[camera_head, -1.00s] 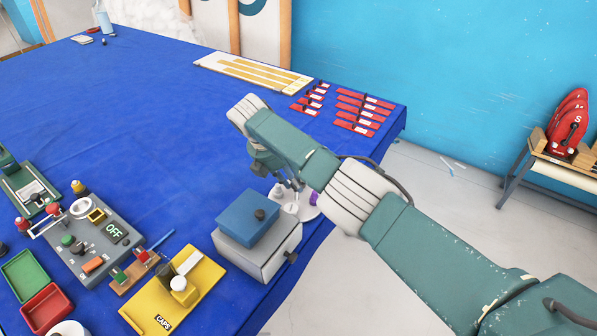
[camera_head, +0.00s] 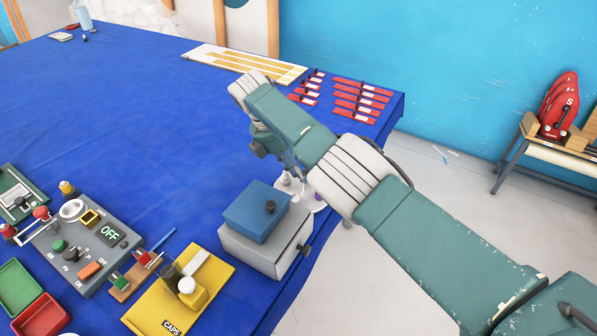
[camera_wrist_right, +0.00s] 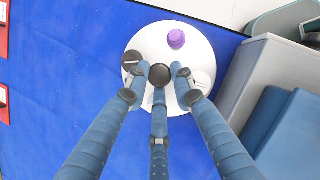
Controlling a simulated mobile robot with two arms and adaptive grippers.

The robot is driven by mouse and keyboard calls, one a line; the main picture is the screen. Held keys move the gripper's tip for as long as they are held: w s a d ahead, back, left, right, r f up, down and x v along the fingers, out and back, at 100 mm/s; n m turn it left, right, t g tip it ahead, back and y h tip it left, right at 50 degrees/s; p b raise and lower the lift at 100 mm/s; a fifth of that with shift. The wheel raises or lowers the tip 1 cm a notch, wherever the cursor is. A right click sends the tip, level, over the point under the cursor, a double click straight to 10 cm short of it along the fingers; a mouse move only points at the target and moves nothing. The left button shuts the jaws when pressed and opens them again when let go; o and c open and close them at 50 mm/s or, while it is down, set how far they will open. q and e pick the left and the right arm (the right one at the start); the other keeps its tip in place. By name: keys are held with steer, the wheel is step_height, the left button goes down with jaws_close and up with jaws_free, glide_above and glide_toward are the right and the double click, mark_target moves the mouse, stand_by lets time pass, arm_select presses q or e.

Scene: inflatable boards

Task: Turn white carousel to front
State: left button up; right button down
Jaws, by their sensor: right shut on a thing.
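The white carousel (camera_wrist_right: 205,50) is a round white disc on the blue cloth at the table's edge, seen from above in the right wrist view. It carries a dark round knob (camera_wrist_right: 160,75) near its middle, a purple piece (camera_wrist_right: 176,39) at the far side and a dark piece (camera_wrist_right: 131,59) at the left. My right gripper (camera_wrist_right: 160,88) has its three fingers closed around the knob. In the head view the arm and the blue box hide most of the carousel, and little of its white rim shows. My left gripper is not in view.
A grey box with a blue top (camera_head: 256,212) stands close beside the carousel. A yellow caps board (camera_head: 205,300) and a grey switch panel (camera_head: 97,255) lie to the left. Red strips (camera_head: 360,95) lie behind my arm. The middle of the blue table (camera_head: 130,110) is clear.

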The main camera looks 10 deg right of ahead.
steer(key=shift+w+d+r, duration=0.1)
steer(key=shift+w+r, duration=0.1)
steer(key=c, duration=1.5)
jaws_free()
steer(key=shift+o, duration=0.2)
steer(key=shift+s+f, duration=0.1)
steer(key=v, duration=0.7)
steer(key=shift+r, duration=0.25)
